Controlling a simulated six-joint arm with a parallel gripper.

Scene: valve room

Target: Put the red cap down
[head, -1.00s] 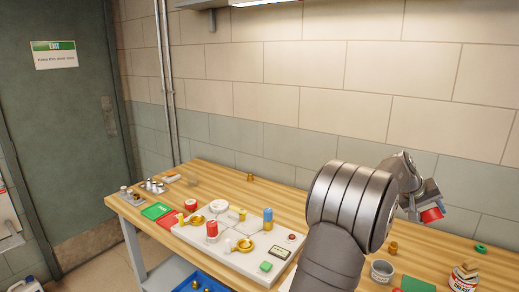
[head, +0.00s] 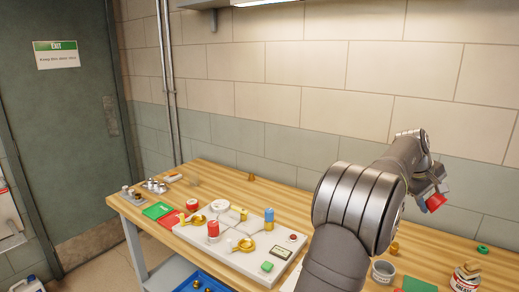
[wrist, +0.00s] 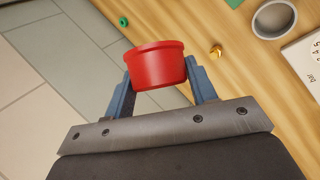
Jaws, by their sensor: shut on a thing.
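The red cap (wrist: 157,66) is between the two blue fingers of my gripper (wrist: 160,72) in the wrist view. The gripper is shut on it and holds it above the wooden bench. In the head view the cap (head: 435,203) shows below the gripper at the right, in front of the tiled wall. The cap looks tilted there. My arm hides part of the bench.
A green ring (wrist: 124,21), a brass piece (wrist: 216,52) and a grey cup (wrist: 273,18) are on the bench (wrist: 185,25).

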